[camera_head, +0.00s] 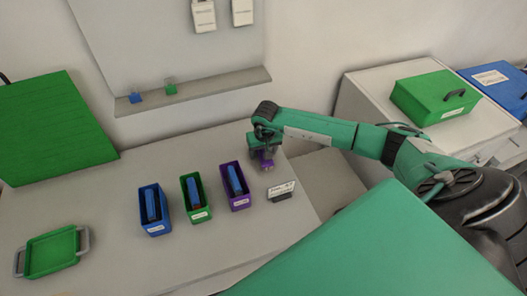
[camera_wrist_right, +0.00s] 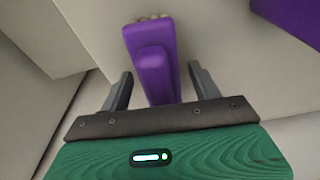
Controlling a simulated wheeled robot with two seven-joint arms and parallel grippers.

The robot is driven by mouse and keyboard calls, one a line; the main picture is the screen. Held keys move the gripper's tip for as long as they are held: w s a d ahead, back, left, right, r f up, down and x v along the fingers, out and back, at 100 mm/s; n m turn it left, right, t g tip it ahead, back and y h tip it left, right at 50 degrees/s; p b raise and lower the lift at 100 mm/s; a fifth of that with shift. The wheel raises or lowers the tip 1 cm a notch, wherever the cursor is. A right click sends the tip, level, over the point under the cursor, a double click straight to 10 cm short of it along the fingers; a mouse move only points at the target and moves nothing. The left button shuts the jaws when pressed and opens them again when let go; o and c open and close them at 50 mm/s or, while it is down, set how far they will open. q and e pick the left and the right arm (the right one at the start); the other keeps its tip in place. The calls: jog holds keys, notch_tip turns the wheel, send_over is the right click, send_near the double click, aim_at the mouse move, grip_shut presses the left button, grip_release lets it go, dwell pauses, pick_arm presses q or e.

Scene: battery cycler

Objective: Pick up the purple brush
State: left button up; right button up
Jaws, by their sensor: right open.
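The purple brush (camera_wrist_right: 152,55) lies between the two open fingers of my right gripper (camera_wrist_right: 158,85) in the right wrist view, with a gap on each side. In the head view my right gripper (camera_head: 262,151) is over the table's back right part, and a small purple bit of the brush (camera_head: 266,163) shows just below it. The gripper hides most of the brush there. My left gripper is not in view.
A purple bin (camera_head: 239,202), a green bin (camera_head: 197,212) and a blue bin (camera_head: 154,228) stand in a row, each holding a blue item. A small label stand (camera_head: 281,191) is right of the purple bin. A green tray (camera_head: 50,251) lies at the left.

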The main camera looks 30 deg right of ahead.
jog(key=c, duration=1.1)
jog(key=shift+r, duration=0.45)
jog(key=shift+r+b, duration=3.3)
jog(key=shift+r, duration=6.25)
